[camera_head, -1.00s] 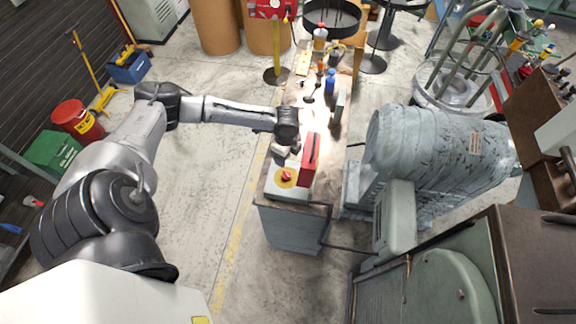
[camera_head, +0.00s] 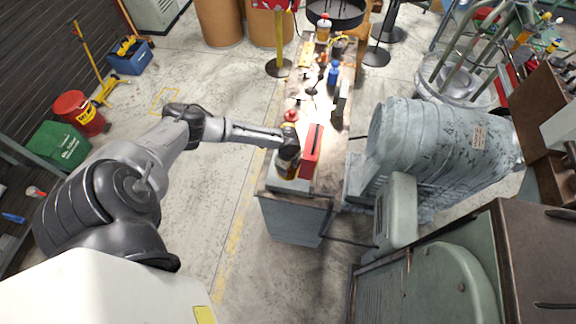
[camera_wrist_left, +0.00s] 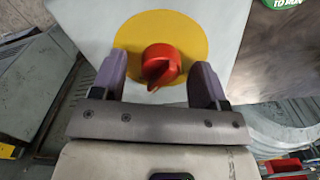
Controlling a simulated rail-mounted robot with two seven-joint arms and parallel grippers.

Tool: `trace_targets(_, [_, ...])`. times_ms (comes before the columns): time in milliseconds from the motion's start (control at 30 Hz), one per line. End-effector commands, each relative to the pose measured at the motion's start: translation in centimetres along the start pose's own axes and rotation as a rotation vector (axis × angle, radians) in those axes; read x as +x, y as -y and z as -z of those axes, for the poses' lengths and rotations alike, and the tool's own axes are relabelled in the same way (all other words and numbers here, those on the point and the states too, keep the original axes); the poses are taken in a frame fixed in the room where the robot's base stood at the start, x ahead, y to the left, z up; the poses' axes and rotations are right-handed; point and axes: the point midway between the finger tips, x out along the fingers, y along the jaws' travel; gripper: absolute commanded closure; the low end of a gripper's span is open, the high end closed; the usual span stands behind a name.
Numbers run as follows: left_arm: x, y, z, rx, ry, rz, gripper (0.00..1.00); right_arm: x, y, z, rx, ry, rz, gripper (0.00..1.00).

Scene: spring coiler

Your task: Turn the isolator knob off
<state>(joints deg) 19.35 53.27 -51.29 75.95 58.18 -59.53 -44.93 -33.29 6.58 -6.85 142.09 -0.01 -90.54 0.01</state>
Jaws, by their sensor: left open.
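The isolator knob (camera_wrist_left: 160,65) is red, with a raised bar, on a round yellow plate (camera_wrist_left: 195,32) on a light grey box (camera_wrist_left: 85,18). My left gripper (camera_wrist_left: 160,76) is open, with one finger at each side of the knob and a visible space between each finger and the knob. In the head view my left gripper (camera_head: 287,166) is over the grey box (camera_head: 277,183) at the near end of the bench, and it hides the knob there. My right gripper is not in view.
A red upright box (camera_head: 312,150) stands close to the right of my left gripper. Bottles and tools stand along the bench beyond. The floor left of the bench (camera_head: 235,95) is mostly clear.

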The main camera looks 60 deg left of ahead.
Motion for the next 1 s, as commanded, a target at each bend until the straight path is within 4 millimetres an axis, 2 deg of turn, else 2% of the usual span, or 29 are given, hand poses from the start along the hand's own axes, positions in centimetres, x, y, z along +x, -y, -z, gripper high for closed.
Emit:
trace_targets(367, [0.29,0.02,0.02,0.000,-0.001,0.001,0.33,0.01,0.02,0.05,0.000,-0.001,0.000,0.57])
trace_targets(867, [0.27,0.01,0.01,0.000,-0.001,0.000,0.80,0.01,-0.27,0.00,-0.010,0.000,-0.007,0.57])
trace_targets(1000, [0.24,0.00,0.01,-0.005,-0.001,0.000,0.82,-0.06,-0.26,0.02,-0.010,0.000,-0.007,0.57])
